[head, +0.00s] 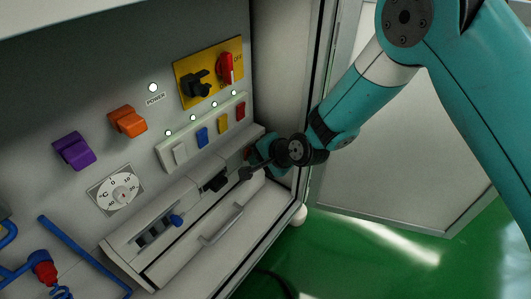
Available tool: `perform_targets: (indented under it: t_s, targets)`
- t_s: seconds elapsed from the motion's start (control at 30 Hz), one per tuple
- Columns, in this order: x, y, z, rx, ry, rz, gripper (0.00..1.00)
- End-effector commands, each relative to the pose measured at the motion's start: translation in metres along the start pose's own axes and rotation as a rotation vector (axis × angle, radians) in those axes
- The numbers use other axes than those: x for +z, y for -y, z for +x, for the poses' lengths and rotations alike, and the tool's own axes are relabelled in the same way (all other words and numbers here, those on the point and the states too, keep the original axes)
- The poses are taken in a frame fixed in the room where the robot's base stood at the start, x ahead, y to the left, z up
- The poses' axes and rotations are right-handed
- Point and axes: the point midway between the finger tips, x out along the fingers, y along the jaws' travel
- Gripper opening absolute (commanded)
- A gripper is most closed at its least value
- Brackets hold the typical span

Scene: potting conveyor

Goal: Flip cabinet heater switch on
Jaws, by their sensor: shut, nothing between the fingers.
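The open cabinet's panel (75,115) carries several switches, and none has a readable heater label. A purple switch (74,151) and an orange switch (127,121) are at the left and middle. A pale strip (163,155) holds a white rocker (180,153), a blue rocker (202,137), a yellow rocker (223,124) and a red rocker (240,111). A temperature dial (116,189) sits lower left. My gripper (245,173) is shut and empty, below the right end of the strip, in front of the lower ledge. I cannot tell if it touches the ledge.
A yellow plate (187,91) bears a black knob (196,85) and a red knob (226,69). A blue-tipped lever (176,220) and a grey handle (222,224) stick out lower down. Blue pipes (75,248) are lower left. Green floor (365,260) is open at right.

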Motion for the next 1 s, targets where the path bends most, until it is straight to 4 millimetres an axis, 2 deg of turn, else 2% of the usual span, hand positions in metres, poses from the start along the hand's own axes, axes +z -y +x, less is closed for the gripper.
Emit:
perform_targets:
  t_s: [0.03,0.4,0.83,1.0]
  targets:
    - [0.003,0.002,0.006,-0.01,0.005,-0.007,0.0]
    - [0.005,0.001,0.007,-0.01,0.008,-0.006,0.0]
    - [0.003,0.016,-0.005,-0.017,0.006,-0.004,0.0]
    - [0.002,0.012,-0.009,-0.016,0.005,-0.005,0.0]
